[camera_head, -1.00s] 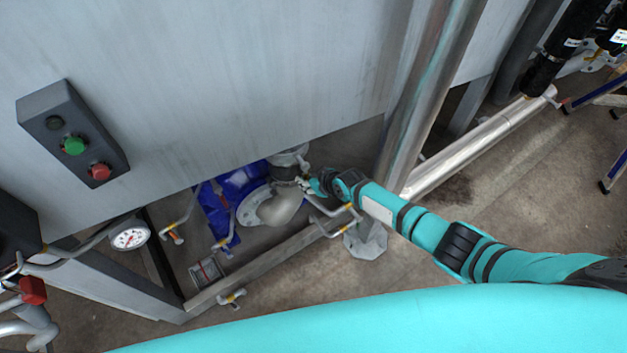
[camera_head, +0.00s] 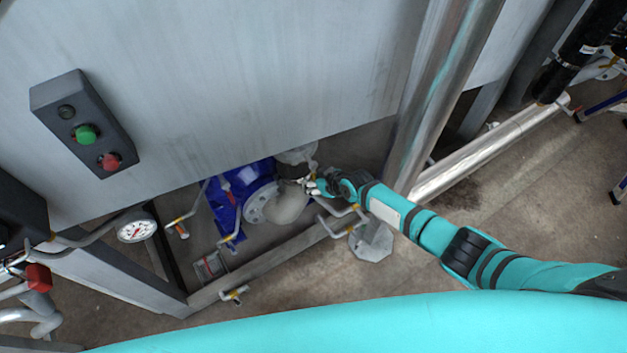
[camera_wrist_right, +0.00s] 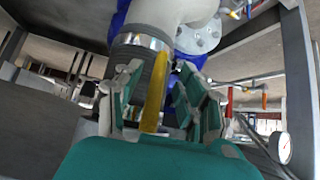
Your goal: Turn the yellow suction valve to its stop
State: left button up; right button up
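The yellow suction valve handle (camera_wrist_right: 155,92) is a flat upright lever in the right wrist view, in front of a ribbed dark collar on a pale pipe (camera_wrist_right: 152,18). My right gripper (camera_wrist_right: 158,98) has one finger on each side of the handle, with narrow gaps showing, so it is open around it. In the head view my right gripper (camera_head: 312,187) is beside the pipe elbow (camera_head: 290,200) under the grey tank; the handle is hard to make out there. My left gripper is not in view.
A blue pump (camera_head: 228,205) stands beside the elbow. A steel post (camera_head: 425,110) rises close to my right forearm. The grey tank wall (camera_head: 240,80) hangs above, with a button box (camera_head: 84,122). A gauge (camera_head: 136,229) and small bent pipes are at the left.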

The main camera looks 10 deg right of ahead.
jog(key=v, duration=1.2)
dwell(0.3)
jog(key=s+d+f+m+g+h, duration=0.1)
jog(key=s+d+f, duration=0.25)
jog(key=f, duration=0.35)
jog(key=s+d+f+m+h, duration=0.1)
jog(key=s+d+f, duration=0.2)
jog(key=s+f, duration=0.3)
jog(key=s+d+f+m+g+h, duration=0.1)
jog(key=s+d+f+h, duration=0.15)
jog(key=f, duration=0.55)
jog(key=s+f+g, duration=0.1)
jog(key=s+f, duration=0.3)
jog(key=s, duration=0.6)
jog(key=s+f+g, duration=0.1)
jog(key=s+f, duration=0.3)
jog(key=s, duration=0.5)
jog(key=s+f+m+g, duration=0.1)
jog(key=s+f, duration=0.3)
jog(key=s, duration=0.6)
jog(key=shift+s+d+f+g+h, duration=0.35)
jog(key=shift+d+f+g, duration=0.1)
jog(key=shift+g, duration=0.15)
